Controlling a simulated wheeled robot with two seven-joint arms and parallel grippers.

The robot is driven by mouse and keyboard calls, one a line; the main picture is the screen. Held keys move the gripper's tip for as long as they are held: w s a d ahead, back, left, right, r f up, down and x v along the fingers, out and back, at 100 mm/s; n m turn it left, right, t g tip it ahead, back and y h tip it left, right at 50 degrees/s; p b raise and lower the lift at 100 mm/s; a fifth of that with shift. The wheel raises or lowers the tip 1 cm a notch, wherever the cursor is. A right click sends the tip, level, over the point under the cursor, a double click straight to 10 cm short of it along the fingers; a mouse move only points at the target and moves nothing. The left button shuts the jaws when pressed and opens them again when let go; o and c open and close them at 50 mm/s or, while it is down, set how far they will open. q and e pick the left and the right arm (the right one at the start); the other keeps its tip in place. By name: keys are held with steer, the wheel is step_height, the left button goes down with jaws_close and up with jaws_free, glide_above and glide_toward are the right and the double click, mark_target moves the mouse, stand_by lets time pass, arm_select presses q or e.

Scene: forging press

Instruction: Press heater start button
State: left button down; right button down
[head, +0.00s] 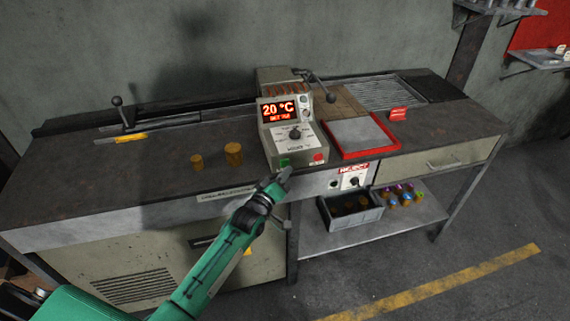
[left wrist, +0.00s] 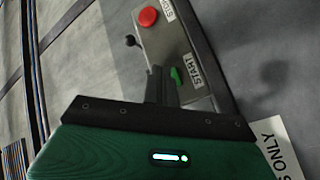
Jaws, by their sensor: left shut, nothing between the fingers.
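The heater control box (head: 292,130) stands on the bench, with a red display reading 20 °C and a knob. Its green start button (head: 285,162) is at the lower left of the front and its red stop button (head: 318,157) at the lower right. In the left wrist view the green button (left wrist: 175,75) sits beside the START label (left wrist: 193,71), and the red button (left wrist: 148,17) is near the STOP label. My left gripper (head: 285,174) is shut and empty, its tips just in front of the green button. The fingers (left wrist: 157,83) partly cover it; I cannot tell if they touch. My right gripper is not seen.
Two brass-coloured cylinders (head: 233,153) stand on the bench left of the heater. A red-rimmed tray (head: 362,135) lies to its right. A lever with a black knob (head: 330,97) rises behind. A grey bin (head: 349,213) sits on the lower shelf.

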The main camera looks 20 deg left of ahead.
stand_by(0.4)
arm_select(q)
steer(key=shift+w+a, duration=0.25)
steer(key=shift+w, duration=0.15)
steer(key=shift+w+a, duration=0.2)
steer(key=shift+w, duration=0.1)
stand_by(0.6)
steer(key=shift+s+d, duration=0.1)
stand_by(0.4)
steer(key=shift+s+d+p, duration=0.35)
steer(key=shift+s, duration=0.25)
steer(key=s+d+p, duration=0.1)
steer(key=s, duration=0.1)
steer(key=s+d+p, duration=0.1)
steer(key=s, duration=0.1)
steer(key=shift+d+p, duration=0.3)
steer(key=shift+d, duration=0.1)
